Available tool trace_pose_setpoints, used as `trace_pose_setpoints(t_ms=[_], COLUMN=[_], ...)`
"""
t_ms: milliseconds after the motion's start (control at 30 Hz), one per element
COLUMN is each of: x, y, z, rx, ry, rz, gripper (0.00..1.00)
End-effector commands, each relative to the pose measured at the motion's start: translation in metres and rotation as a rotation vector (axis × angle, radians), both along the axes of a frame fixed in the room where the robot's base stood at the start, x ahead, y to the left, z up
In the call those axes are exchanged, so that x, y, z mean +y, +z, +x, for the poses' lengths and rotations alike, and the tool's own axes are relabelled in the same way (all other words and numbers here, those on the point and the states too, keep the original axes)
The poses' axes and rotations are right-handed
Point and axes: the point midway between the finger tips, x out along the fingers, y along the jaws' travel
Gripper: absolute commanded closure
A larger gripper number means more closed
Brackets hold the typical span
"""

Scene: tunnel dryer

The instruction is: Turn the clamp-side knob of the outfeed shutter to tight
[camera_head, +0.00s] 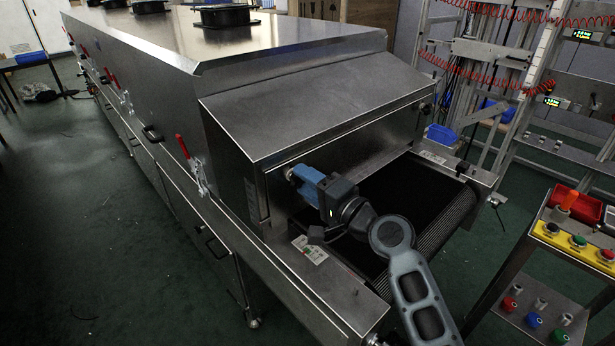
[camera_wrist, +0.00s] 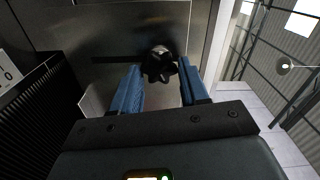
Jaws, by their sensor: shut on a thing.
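The outfeed shutter (camera_head: 370,142) is a steel plate under the sloped hood at the tunnel's exit. Its clamp-side knob (camera_wrist: 159,64) is a black lobed knob, seen in the wrist view between my blue fingertips; in the head view my gripper mostly hides it. My gripper (camera_head: 291,173) reaches the left end of the shutter and is shut on this knob, one finger on each side. Another dark knob (camera_head: 427,107) shows at the shutter's right end. I cannot tell the knob's tightness from its look.
The dark conveyor belt (camera_head: 415,195) runs out below my arm. Red-handled clamps (camera_head: 184,147) line the dryer's left side. A blue bin (camera_head: 441,134) sits beyond the belt. A button stand (camera_head: 560,240) is at right. Green floor is open at left.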

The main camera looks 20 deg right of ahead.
Motion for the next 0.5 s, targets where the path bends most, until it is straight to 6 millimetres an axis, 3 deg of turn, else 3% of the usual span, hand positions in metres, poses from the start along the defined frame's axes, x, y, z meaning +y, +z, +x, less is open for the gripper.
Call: trace_pose_setpoints(t_ms=[500], x=[-0.0012], y=[-0.0014], z=[-0.0002], rx=[0.116], ry=[-0.002], rz=[0.352], gripper=[0.86])
